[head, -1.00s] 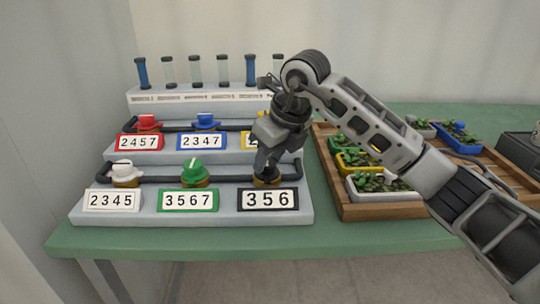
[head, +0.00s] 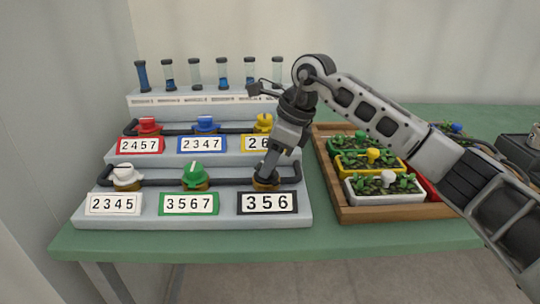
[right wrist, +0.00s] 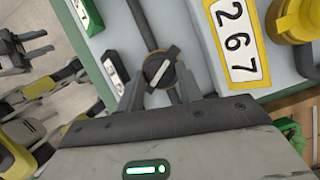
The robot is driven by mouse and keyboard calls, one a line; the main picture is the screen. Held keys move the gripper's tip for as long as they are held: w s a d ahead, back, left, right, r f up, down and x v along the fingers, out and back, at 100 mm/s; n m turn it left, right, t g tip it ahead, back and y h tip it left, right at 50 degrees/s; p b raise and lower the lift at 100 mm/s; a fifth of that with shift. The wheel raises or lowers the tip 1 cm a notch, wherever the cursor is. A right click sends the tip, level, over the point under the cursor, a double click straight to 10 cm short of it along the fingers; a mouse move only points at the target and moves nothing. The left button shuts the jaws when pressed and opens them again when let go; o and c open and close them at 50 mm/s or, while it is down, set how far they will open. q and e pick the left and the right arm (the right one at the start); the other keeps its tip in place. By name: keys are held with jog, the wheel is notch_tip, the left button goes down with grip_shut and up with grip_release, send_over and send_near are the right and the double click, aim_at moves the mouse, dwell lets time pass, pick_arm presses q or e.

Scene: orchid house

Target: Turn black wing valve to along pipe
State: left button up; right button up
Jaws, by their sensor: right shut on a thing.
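The black wing valve (right wrist: 161,69) shows in the right wrist view as a dark round knob with a white line on its wing. The wing lies at an angle across the line of the dark pipe (right wrist: 143,24). My right gripper (right wrist: 160,92) is shut on the wing, with a finger at either side.
White (head: 126,176) and green (head: 194,174) valves stand left on the same step. Red (head: 148,124), blue (head: 205,123) and yellow (head: 264,122) valves stand on the step behind. Glass tubes line the back. A wooden tray (head: 385,213) with planters lies to the right.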

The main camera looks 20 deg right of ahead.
jog(key=shift+w+r+n+g, duration=0.15)
jog(key=shift+n+g, duration=0.15)
jog(key=shift+n, duration=0.6)
jog(key=shift+n+g+y+p, duration=0.3)
jog(key=shift+n+p, duration=0.15)
jog(key=shift+n, duration=0.45)
jog(key=n+g, duration=0.1)
jog(key=n, duration=0.1)
jog(key=shift+w+n, duration=0.15)
jog(key=shift+n, duration=0.25)
pick_arm(q)
jog(key=shift+r+p, duration=0.25)
jog(key=shift+p, duration=0.25)
pick_arm(e)
jog(key=n+g, duration=0.2)
jog(key=n, duration=0.2)
jog(key=shift+w+n, duration=0.15)
jog(key=shift+n, duration=0.15)
jog(key=shift+h, duration=0.4)
pick_arm(q)
jog(key=shift+r, duration=0.1)
pick_arm(e)
jog(key=o, duration=1)
